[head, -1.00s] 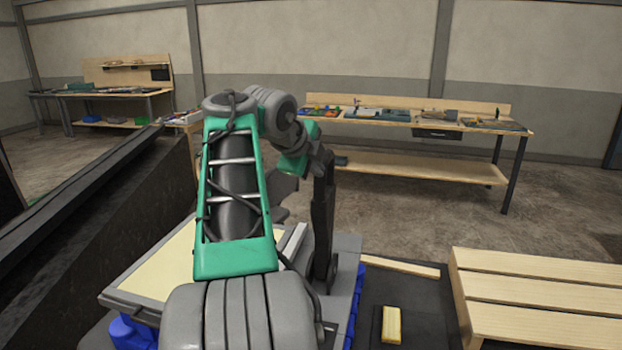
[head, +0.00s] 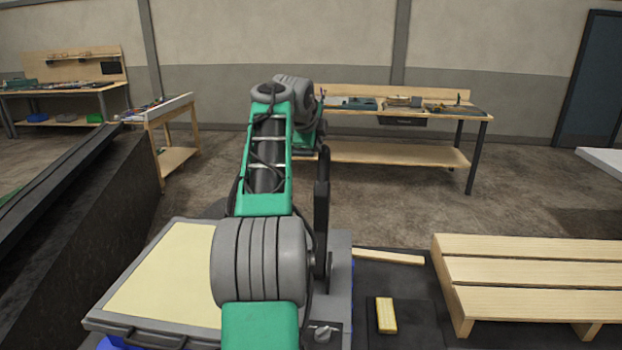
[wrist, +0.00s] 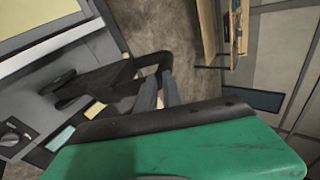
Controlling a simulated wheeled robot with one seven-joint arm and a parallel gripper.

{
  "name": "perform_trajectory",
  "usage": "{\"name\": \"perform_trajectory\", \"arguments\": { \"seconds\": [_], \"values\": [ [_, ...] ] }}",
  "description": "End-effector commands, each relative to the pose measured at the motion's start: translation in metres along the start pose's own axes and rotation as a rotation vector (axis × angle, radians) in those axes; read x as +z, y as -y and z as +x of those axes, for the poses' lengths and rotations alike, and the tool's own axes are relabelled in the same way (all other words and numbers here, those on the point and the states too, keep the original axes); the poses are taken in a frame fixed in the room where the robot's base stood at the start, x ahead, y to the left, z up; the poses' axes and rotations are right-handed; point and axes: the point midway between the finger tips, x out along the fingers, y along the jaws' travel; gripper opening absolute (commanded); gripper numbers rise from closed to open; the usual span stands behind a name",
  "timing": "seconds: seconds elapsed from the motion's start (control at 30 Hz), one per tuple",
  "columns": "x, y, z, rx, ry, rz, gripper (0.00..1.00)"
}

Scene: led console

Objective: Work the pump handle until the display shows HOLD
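The dark pump handle (head: 321,215) stands upright at the right side of the grey console (head: 340,285) in the head view. In the wrist view a dark lever (wrist: 110,80), apparently this handle, runs across to a bracket-like end. My gripper (wrist: 158,92) shows there as two narrow grey fingers beside that end, partly hidden by my green wrist housing. I cannot tell whether they touch or grip it. In the head view my arm hides the gripper. The console has a cream panel (head: 165,270) and a knob (head: 322,332). No readable display shows.
A wooden pallet (head: 530,270) lies at the right. A yellow block (head: 386,315) and a wooden strip (head: 388,257) lie on the dark mat near the console. A dark sloped structure (head: 90,230) stands at the left. Workbenches (head: 400,155) line the back; open floor lies before them.

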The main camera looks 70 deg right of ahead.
Motion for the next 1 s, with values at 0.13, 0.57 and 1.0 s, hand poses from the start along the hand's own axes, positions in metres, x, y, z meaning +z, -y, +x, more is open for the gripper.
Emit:
{"name": "perform_trajectory", "arguments": {
  "seconds": [0.13, 0.57, 1.0],
  "values": [
    [-0.007, -0.004, 0.009, 0.007, -0.014, 0.004, 0.0],
    [-0.01, -0.009, -0.011, 0.001, -0.02, 0.009, 0.0],
    [0.009, 0.031, -0.115, -0.007, -0.004, 0.0, 0.0]
  ]
}}
